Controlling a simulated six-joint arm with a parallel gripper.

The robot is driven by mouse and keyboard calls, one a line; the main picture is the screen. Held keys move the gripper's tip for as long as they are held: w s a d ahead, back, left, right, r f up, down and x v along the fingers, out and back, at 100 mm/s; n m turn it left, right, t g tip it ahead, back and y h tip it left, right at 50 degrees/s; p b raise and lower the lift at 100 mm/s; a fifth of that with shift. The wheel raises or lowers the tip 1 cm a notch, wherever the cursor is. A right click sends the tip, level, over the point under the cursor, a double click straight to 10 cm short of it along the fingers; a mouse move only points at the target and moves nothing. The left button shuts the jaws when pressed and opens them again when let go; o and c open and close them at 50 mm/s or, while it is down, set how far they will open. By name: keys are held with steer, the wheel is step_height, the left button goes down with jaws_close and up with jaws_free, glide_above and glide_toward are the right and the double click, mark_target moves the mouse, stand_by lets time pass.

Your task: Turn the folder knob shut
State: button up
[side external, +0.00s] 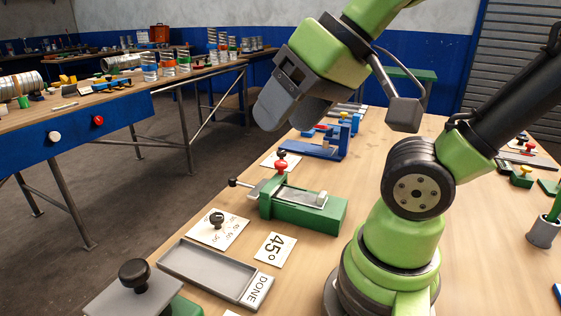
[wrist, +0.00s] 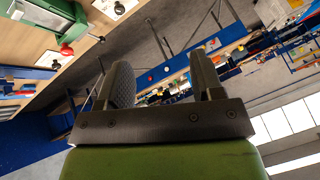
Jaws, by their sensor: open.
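A green bench device (side external: 325,215) with a grey top plate stands on the wooden table. A red knob (side external: 281,167) shows at its back left, and a lever with a black ball end (side external: 233,182) sticks out to its left. A black knob (side external: 217,219) stands on a white marked card in front of it. I cannot tell from the labels which knob is the folder's. My gripper (side external: 282,120) is open and empty, high above and behind the green device. In the wrist view my gripper (wrist: 163,75) has its fingers apart, with nothing between them.
A grey tray (side external: 215,270) with a DONE card lies in front, beside a 45° card (side external: 275,249). A large black knob (side external: 135,273) on a grey plate stands front left. A blue device (side external: 325,146) stands behind. A grey cup (side external: 543,231) is at right.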

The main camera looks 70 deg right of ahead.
steer(key=w+d+n+g+h, duration=0.2)
steer(key=w+d+n+g, duration=0.1)
steer(key=w+d, duration=0.25)
steer(key=n+g+h, duration=0.3)
steer(key=n+g, duration=0.4)
steer(key=n, duration=0.3)
glide_toward(281, 162)
steer(key=x, duration=0.9)
steer(key=c, duration=0.9)
